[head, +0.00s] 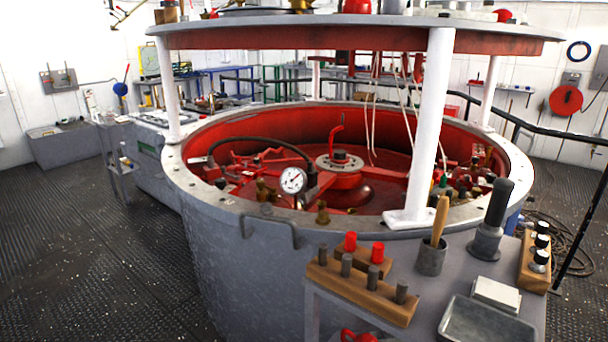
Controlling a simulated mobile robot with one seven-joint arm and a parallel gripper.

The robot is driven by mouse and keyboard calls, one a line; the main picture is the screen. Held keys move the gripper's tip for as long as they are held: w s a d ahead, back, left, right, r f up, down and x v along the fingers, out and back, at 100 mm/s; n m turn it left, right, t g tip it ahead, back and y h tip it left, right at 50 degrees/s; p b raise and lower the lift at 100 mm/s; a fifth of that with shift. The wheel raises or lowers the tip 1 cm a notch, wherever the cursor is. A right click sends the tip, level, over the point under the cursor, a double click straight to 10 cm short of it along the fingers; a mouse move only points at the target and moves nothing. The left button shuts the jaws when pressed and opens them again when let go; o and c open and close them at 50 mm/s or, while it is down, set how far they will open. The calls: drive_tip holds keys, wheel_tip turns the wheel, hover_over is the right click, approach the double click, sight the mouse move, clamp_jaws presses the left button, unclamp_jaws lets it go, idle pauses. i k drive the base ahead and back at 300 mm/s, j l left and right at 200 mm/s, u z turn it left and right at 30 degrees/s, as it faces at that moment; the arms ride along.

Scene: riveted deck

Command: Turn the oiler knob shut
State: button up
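I see a large grey round tub (240,255) with a red inside and a flat pale rim. Small brass-coloured fittings stand on or near its front rim, one (322,212) at the front middle and another (262,190) to its left. They look like oilers, but which one has the knob, and how the knob is turned, is too small to tell. More brass and dark fittings (462,190) cluster at the right, partly behind a white post. My gripper is not in view.
A white-faced gauge (292,180) stands by the front rim. White posts (428,130) hold a round top (350,35) over the tub. A grey side table (405,290) at front right carries wooden blocks, a brush pot and a tray. The deck (100,260) at left is clear.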

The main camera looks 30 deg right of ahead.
sight(260, 184)
drive_tip(key=i+j+z, duration=0.2)
drive_tip(key=z, duration=0.3)
drive_tip(key=i+j+z, duration=0.15)
drive_tip(key=j+z, duration=0.3)
drive_tip(key=i+j+z, duration=0.55)
drive_tip(key=j, duration=0.15)
drive_tip(key=i, duration=0.15)
